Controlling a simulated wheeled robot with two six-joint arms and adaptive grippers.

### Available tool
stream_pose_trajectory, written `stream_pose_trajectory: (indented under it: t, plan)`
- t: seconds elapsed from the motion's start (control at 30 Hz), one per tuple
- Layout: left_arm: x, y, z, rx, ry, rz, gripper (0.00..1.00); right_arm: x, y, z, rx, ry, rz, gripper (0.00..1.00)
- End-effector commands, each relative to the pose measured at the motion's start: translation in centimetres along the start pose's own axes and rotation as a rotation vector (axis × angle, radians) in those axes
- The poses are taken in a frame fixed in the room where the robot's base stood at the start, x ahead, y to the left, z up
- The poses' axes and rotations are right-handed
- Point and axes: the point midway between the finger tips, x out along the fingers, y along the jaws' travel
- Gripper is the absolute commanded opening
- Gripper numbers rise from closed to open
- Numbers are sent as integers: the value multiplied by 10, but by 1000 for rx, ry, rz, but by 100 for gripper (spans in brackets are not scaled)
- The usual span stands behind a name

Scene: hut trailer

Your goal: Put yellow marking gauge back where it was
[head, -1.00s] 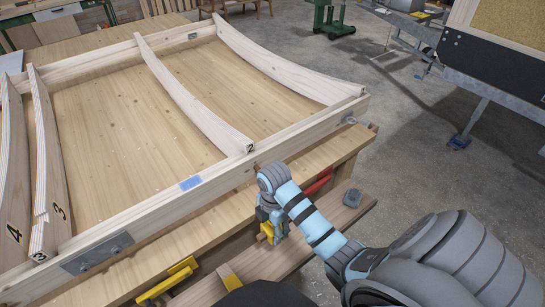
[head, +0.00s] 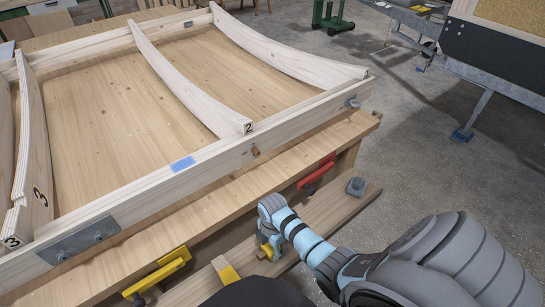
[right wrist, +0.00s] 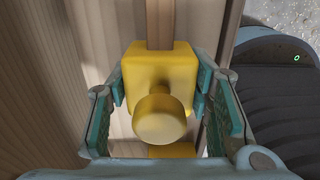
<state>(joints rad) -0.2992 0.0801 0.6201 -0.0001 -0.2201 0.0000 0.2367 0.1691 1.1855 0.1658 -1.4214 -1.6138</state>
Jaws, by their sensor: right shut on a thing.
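The yellow marking gauge (right wrist: 160,85) is between the fingers of my right gripper (right wrist: 160,95) in the right wrist view. It is a yellow block with a round knob facing the camera and a wooden beam running up from it. The finger pads press on both sides of the block. In the head view, my right gripper (head: 270,246) points down over the lower plank in front of the bench. Only a small bit of the gauge (head: 266,252) shows there, the rest hidden by the gripper. I cannot tell whether the gauge touches the plank. My left gripper is out of view.
A large wooden frame with curved ribs (head: 190,80) lies on the bench. A yellow clamp (head: 158,276), a red clamp (head: 317,172) and a grey block (head: 356,186) are along the front.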

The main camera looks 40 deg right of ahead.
Motion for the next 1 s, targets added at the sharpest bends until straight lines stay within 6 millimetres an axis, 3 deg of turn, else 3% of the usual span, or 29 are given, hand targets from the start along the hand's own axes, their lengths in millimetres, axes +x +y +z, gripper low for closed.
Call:
stream_pose_trajectory:
  t: [0.1, 0.13, 0.23, 0.53, 0.63, 1.0]
  plan:
    - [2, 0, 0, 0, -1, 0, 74, 3, 0, 0, 0, 0, 0, 20]
    - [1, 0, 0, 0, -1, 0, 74, 3, 0, 0, 0, 0, 0, 51]
    - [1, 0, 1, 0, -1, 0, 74, 2, 0, 0, 0, 0, 0, 66]
    - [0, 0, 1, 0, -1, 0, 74, 1, 0, 0, 0, 0, 0, 66]
    - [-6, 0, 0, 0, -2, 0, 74, -10, 0, 0, 0, 0, 1, 66]
    - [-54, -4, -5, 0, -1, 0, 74, -106, 1, 0, 0, -1, 2, 66]
